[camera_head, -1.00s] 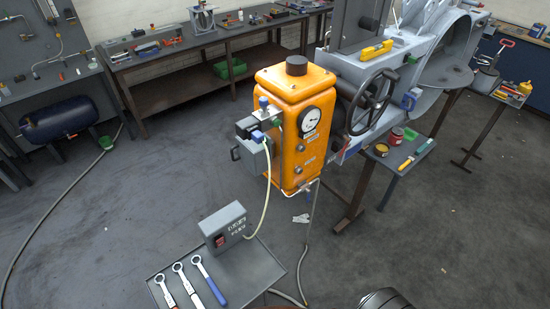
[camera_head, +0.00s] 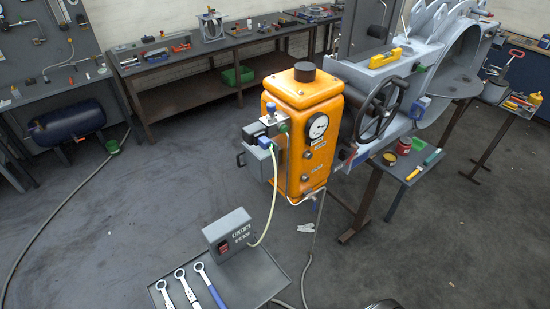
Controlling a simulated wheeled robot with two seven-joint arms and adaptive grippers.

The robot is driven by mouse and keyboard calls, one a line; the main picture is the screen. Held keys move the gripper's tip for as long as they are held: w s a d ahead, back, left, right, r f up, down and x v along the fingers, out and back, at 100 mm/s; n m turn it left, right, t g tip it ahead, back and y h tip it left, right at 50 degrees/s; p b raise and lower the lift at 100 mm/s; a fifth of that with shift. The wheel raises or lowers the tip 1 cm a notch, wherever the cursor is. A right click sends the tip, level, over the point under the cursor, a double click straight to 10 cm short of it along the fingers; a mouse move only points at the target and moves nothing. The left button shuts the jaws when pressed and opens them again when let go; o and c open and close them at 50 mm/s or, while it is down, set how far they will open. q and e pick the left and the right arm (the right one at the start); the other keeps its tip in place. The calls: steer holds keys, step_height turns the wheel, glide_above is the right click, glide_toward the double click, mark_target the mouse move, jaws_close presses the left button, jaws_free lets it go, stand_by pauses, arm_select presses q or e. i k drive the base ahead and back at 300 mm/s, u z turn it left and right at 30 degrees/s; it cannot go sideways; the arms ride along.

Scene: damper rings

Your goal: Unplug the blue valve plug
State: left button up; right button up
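The blue valve plug (camera_head: 262,139) sits on the valve block at the left side of the orange actuator box (camera_head: 320,165). A pale cable (camera_head: 272,205) runs from the plug down to the grey switch box (camera_head: 230,232). A second blue part (camera_head: 270,108) stands upright just above the plug, on the silver fitting. The plug looks seated; its contact with the block is too small to make out.
A grey tray table (camera_head: 262,268) at the front holds the switch box and several ring spanners (camera_head: 207,284). A black handwheel (camera_head: 383,108) and grey damper housing stand right of the orange box. A small side shelf (camera_head: 425,172) holds cans. Open floor lies to the left.

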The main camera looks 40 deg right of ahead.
mark_target(265, 143)
steer(key=u, duration=1.2)
steer(key=k, duration=1.6)
steer(key=z, duration=2.2)
steer(key=i, duration=0.5)
steer(key=u, duration=0.05)
